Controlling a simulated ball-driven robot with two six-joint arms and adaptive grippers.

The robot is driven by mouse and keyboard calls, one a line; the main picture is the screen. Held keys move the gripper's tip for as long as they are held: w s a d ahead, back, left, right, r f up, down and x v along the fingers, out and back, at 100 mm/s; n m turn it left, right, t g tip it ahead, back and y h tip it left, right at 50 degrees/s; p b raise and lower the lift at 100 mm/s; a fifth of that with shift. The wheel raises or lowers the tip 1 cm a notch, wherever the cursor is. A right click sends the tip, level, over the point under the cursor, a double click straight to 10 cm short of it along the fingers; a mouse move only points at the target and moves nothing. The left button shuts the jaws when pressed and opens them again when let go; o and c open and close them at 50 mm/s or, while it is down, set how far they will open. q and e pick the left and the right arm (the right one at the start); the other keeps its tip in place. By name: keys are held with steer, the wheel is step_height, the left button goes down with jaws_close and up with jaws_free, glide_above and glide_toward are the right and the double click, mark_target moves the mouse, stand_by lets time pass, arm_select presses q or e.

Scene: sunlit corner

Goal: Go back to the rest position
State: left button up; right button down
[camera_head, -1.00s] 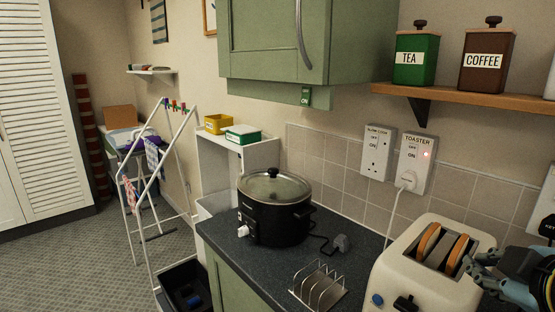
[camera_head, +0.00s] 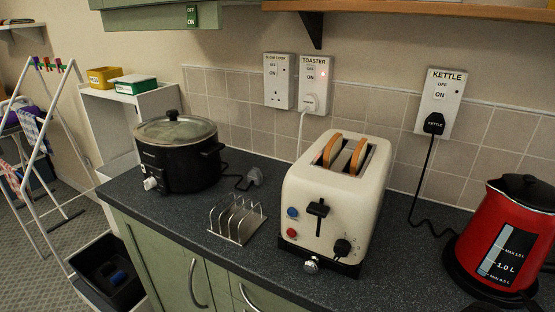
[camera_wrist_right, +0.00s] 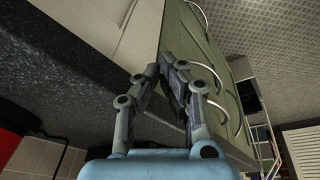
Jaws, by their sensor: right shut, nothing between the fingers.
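My right gripper (camera_wrist_right: 166,72) shows in the right wrist view, its grey fingers shut with nothing between them. Behind it in that view are the dark worktop's edge and the green cupboard fronts (camera_wrist_right: 200,60). No gripper shows in the head view now. My left gripper is in neither current view.
On the worktop (camera_head: 270,215) stand a black slow cooker (camera_head: 180,160), a metal toast rack (camera_head: 238,218), a cream toaster (camera_head: 335,200) with two bread slices, and a red kettle (camera_head: 505,240). A white clothes airer (camera_head: 40,150) and a black bin (camera_head: 108,272) stand at the left.

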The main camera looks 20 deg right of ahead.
steer(key=s+d+f+b, duration=0.1)
steer(key=s+f+b, duration=0.2)
steer(key=f, duration=0.6)
steer(key=s+f+g+b, duration=0.1)
steer(key=s+f+b, duration=0.15)
steer(key=f, duration=0.75)
steer(key=s+d+f+b, duration=0.15)
steer(key=f+b, duration=0.25)
steer(key=f, duration=0.5)
arm_select(q)
step_height(320, 180, down, 18)
steer(key=s+b, duration=0.1)
steer(key=b, duration=0.5)
steer(key=shift+s+r+b, duration=0.15)
steer(key=shift+s+b, duration=0.15)
arm_select(e)
steer(key=s+f+g, duration=0.1)
steer(key=s+f, duration=1.4)
steer(key=f, duration=0.1)
steer(key=shift+a+f, duration=0.2)
steer(key=shift+f, duration=0.1)
